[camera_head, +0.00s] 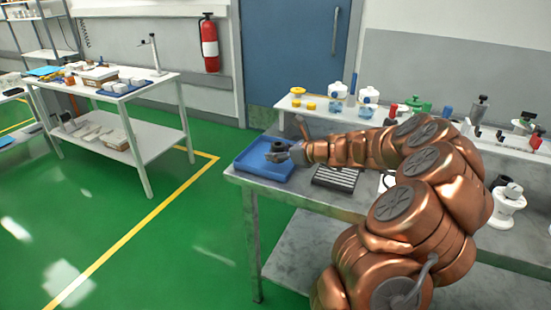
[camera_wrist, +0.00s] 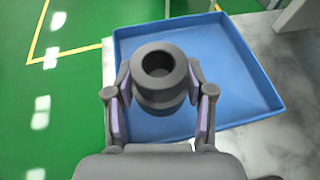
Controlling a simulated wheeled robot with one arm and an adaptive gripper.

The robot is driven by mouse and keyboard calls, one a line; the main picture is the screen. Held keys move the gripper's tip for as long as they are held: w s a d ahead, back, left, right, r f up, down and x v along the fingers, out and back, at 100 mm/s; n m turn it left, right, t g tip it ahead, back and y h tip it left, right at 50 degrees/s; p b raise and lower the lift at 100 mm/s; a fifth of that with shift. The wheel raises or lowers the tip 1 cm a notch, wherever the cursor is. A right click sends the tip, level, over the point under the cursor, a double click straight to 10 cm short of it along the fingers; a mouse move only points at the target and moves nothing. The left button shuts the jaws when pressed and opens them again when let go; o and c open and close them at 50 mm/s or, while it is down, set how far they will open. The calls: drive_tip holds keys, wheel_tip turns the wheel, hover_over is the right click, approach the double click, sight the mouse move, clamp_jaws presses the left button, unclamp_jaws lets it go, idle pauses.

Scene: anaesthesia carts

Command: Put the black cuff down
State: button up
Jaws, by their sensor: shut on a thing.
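The black cuff (camera_wrist: 158,77) is a dark ring-shaped piece with a round hole in its top. My gripper (camera_wrist: 160,100) is shut on it, with a finger on either side, in the wrist view. The cuff is over the blue tray (camera_wrist: 235,85), near the tray's left side in that view. In the head view my gripper (camera_head: 284,153) reaches left over the blue tray (camera_head: 250,170) at the left end of the metal table. The cuff (camera_head: 277,147) shows small and dark there. I cannot tell whether its underside touches the tray floor.
A black slotted rack (camera_head: 336,177) lies on the table right of the tray. A raised white shelf (camera_head: 300,107) behind holds yellow caps, bottles and other parts. A white table (camera_head: 150,82) with boxes stands at the left. Green floor lies between the tables.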

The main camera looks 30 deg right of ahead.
sight(277, 166)
drive_tip(key=shift+w+d+f, duration=0.1)
drive_tip(key=shift+w+d, duration=0.1)
drive_tip(key=shift+w, duration=0.35)
drive_tip(key=shift+w+d, duration=0.15)
drive_tip(key=shift+w, duration=0.4)
drive_tip(key=shift+f, duration=1.8)
drive_tip(key=o, duration=1.2)
drive_tip(key=shift+c, duration=0.2)
drive_tip(key=shift+s+d+r, duration=0.1)
drive_tip(key=shift+s+r, duration=0.05)
drive_tip(key=v, duration=1.1)
drive_tip(key=shift+s+d, duration=0.15)
drive_tip(key=shift+s, duration=0.1)
